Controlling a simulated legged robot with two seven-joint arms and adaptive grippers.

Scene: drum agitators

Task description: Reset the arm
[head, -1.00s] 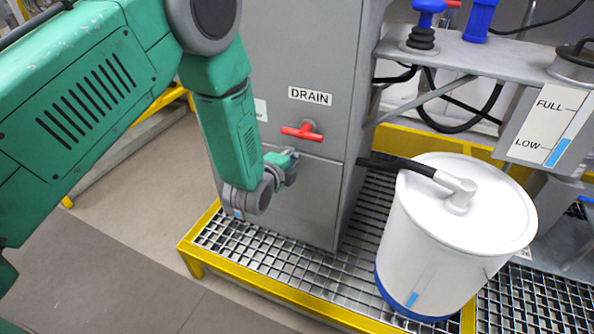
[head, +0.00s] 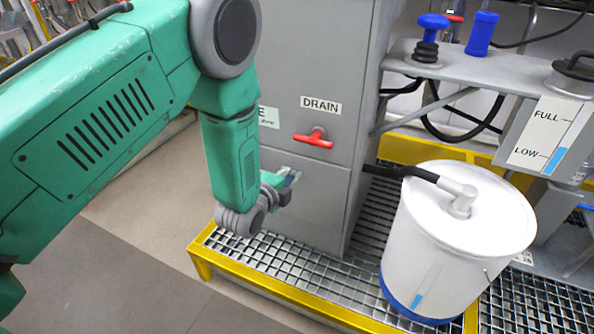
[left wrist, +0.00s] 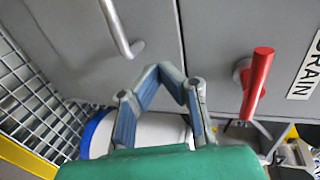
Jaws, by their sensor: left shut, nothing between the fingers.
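My left arm comes in from the left in the head view. Its left gripper (head: 288,184) hangs in front of the grey cabinet (head: 300,215), below and left of the red drain handle (head: 314,138). In the left wrist view the gripper's two fingers (left wrist: 172,75) meet at their tips with nothing between them. The red handle (left wrist: 257,84) is to the right of the fingers there, apart from them. A metal bar handle (left wrist: 122,30) on the cabinet shows at upper left. My right gripper is in neither view.
A white drum (head: 445,245) with a black hose stands on the yellow-edged grating (head: 290,262) at right. A shelf (head: 480,62) with blue knobs and a tank marked FULL and LOW are above it. Open floor (head: 130,255) lies at left.

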